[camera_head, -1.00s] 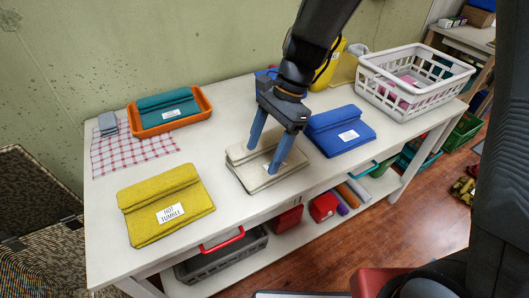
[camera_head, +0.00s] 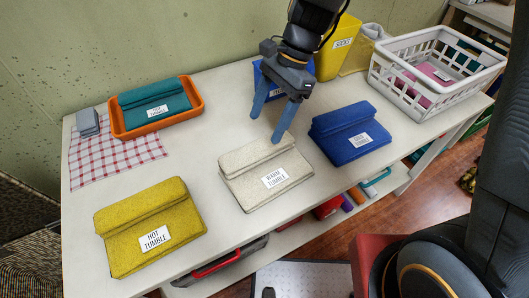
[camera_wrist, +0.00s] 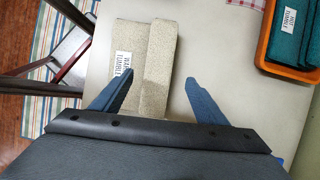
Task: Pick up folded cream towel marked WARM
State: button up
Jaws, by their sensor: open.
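The folded cream towel (camera_head: 266,171) lies on the white table, its label reading WARM TUMBLE. It also shows in the wrist view (camera_wrist: 153,50), near the top middle. My gripper (camera_head: 266,128) is open and empty, above the table at the towel's far edge. In the wrist view my gripper (camera_wrist: 157,78) has one finger over the towel's near end and the other over bare table beside it. I cannot tell the exact height of the fingertips.
A blue towel (camera_head: 349,134) lies right of the cream one, a yellow towel (camera_head: 150,225) left. An orange tray (camera_head: 119,125) holds a teal towel (camera_head: 153,103). A white basket (camera_head: 440,110) and a yellow bin (camera_head: 337,50) stand farther right. Bare table (camera_head: 205,140) lies between.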

aim_at(259, 146)
jog(key=shift+d+p+x, duration=0.1)
jog(key=shift+p+x, duration=0.3)
jog(key=shift+x, duration=1.55)
jog(key=shift+d+p+x, duration=0.15)
jog(key=shift+p+x, duration=0.2)
jog(key=shift+x, duration=1.6)
jog(key=shift+f, duration=0.1)
jog(key=c, duration=1.6)
